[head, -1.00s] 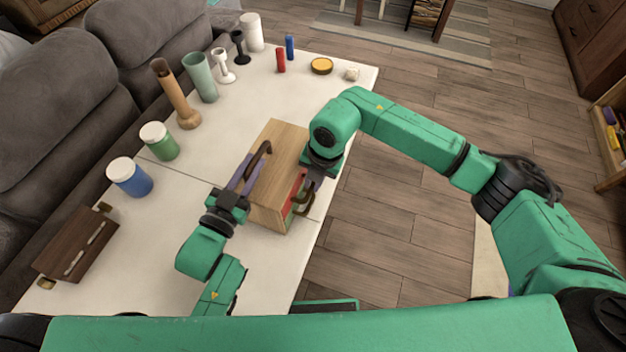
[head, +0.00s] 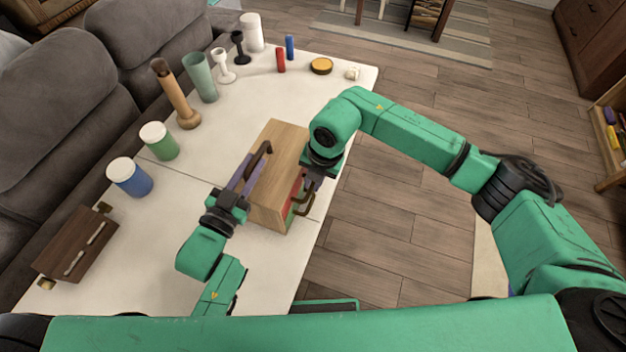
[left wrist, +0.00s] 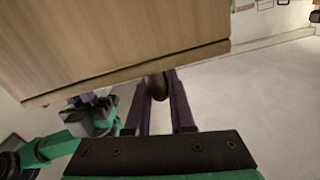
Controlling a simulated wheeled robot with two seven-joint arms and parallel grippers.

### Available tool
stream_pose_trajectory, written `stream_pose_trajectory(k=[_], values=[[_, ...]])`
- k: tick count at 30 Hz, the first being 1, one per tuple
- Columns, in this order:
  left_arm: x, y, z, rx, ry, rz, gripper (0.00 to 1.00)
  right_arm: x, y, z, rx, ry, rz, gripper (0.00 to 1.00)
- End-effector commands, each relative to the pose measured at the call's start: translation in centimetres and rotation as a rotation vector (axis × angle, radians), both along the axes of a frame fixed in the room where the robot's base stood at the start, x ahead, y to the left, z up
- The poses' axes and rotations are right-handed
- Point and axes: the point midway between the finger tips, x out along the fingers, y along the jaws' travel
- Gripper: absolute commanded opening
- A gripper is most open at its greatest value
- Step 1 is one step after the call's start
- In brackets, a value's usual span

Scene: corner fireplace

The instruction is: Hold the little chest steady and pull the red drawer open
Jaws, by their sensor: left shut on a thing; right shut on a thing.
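The little chest (head: 283,143) is a light wood box on the white table, and its side panel fills the upper left of the left wrist view (left wrist: 100,40). My left gripper (head: 249,172) is shut on the dark brown handle (head: 265,148) at the chest's left side. The left wrist view shows its fingers around this handle (left wrist: 158,86). The red drawer (head: 297,187) is a narrow red strip on the chest's right side, partly hidden by my right gripper (head: 311,184). That gripper is shut at the red drawer's handle, which it hides. A green front and a brown handle (head: 304,206) show below.
Blue (head: 129,177) and green (head: 159,141) jars, a dark wooden box (head: 78,245), and vases and candlesticks stand along the sofa side. The table's right edge lies close beside the chest, with open wooden floor (head: 400,200) beyond.

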Motion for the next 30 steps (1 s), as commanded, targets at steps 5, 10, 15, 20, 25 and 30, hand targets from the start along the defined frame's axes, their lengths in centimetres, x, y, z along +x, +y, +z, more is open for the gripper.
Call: stream_pose_trajectory(k=[5, 10, 15, 20, 25, 30], values=[[-0.1, 0.0, -0.2, 0.003, 0.004, -0.001, 0.00, 0.1, 0.0, 0.1, 0.002, -0.003, 0.001, 0.00], [-0.1, 0.0, -0.2, 0.003, 0.004, 0.000, 0.00, -0.4, -1.4, 0.0, 0.000, -0.003, -0.003, 0.00], [0.0, 0.0, -0.2, 0.003, 0.004, 0.000, 0.00, -2.0, -5.0, -0.1, -0.002, -0.002, -0.004, 0.00], [0.0, 0.0, -0.2, 0.004, 0.004, 0.001, 0.00, -3.0, -7.2, 0.0, -0.002, -0.002, -0.003, 0.00], [0.0, 0.0, -0.2, 0.004, 0.004, 0.001, 0.00, -3.2, -7.5, 0.0, -0.001, -0.003, -0.001, 0.00], [0.0, 0.1, -0.1, 0.003, 0.003, 0.001, 0.00, -3.1, -7.5, 0.0, -0.001, -0.003, -0.001, 0.18]])
